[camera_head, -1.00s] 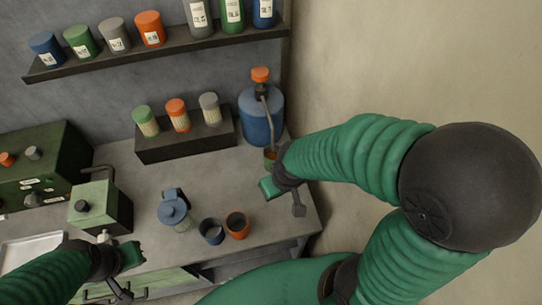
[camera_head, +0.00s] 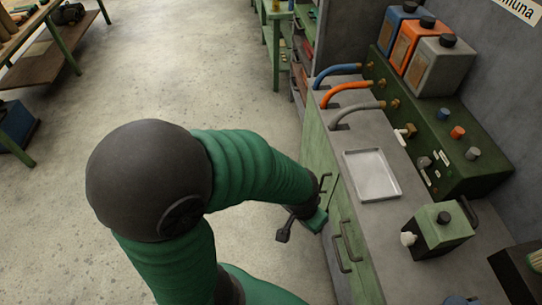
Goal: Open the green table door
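The table's light green front has a door panel (camera_head: 316,146) at the far end, with a dark bar handle (camera_head: 325,183) near its edge. Nearer me is another green panel (camera_head: 358,276) with two dark bar handles (camera_head: 345,247) side by side. My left gripper (camera_head: 302,226) is in front of the green front, just left of the handles, and partly overlaps it in the picture. Nothing shows held in it; its finger opening is unclear. Both panels look closed. My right gripper is out of view.
The grey tabletop holds a metal tray (camera_head: 371,175), a green box with a black knob (camera_head: 441,230), and blue, orange and grey hoses (camera_head: 346,91). Open concrete floor (camera_head: 190,75) lies left of the table. A shelf rack (camera_head: 277,40) stands beyond it.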

